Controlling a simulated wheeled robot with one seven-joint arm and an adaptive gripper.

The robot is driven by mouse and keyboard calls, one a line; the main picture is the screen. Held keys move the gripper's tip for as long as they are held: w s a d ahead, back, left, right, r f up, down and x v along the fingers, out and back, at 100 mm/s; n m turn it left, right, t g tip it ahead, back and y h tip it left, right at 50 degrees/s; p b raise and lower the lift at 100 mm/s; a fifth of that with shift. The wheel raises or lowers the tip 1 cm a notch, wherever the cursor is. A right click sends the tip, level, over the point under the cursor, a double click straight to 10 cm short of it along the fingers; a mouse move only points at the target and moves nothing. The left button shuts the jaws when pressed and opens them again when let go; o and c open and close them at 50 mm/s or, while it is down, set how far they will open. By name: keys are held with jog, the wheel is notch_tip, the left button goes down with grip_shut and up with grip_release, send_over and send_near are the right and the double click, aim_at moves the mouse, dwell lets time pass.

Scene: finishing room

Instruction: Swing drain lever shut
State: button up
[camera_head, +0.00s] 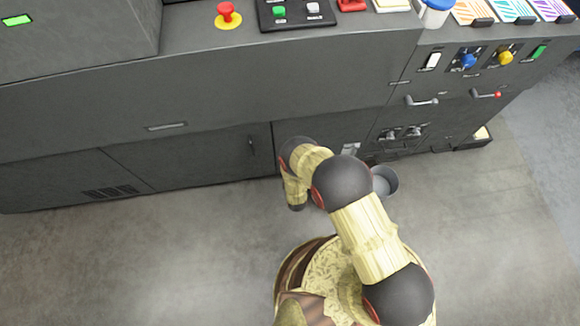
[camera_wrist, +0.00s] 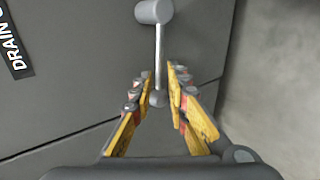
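In the wrist view, the drain lever (camera_wrist: 158,50) is a thin pale rod running from a grey cylindrical hub at the top to a dark ball knob lower down. A black label reading "DRAIN" (camera_wrist: 8,50), partly cut off, is to its left. My gripper (camera_wrist: 160,74) is open, its yellow fingers on either side of the lever's knob end. The knob sits between the fingers, nearer the left one; I cannot tell whether they touch it. In the head view, my arm hides the gripper, and I cannot make out the drain lever there.
A grey bucket (camera_head: 387,181) stands on the floor just right of my arm, close to the machine. Two lever handles (camera_head: 421,101) (camera_head: 487,94) stick out from the machine front at right. The floor to the left of my base is clear.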

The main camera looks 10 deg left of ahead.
jog(key=shift+o, duration=1.4)
jog(key=shift+d, duration=0.2)
jog(key=shift+s+d, duration=0.1)
jog(key=shift+d, duration=0.05)
jog(key=v, duration=1.1)
jog(key=shift+s+r, duration=0.3)
jog(key=shift+r, duration=0.05)
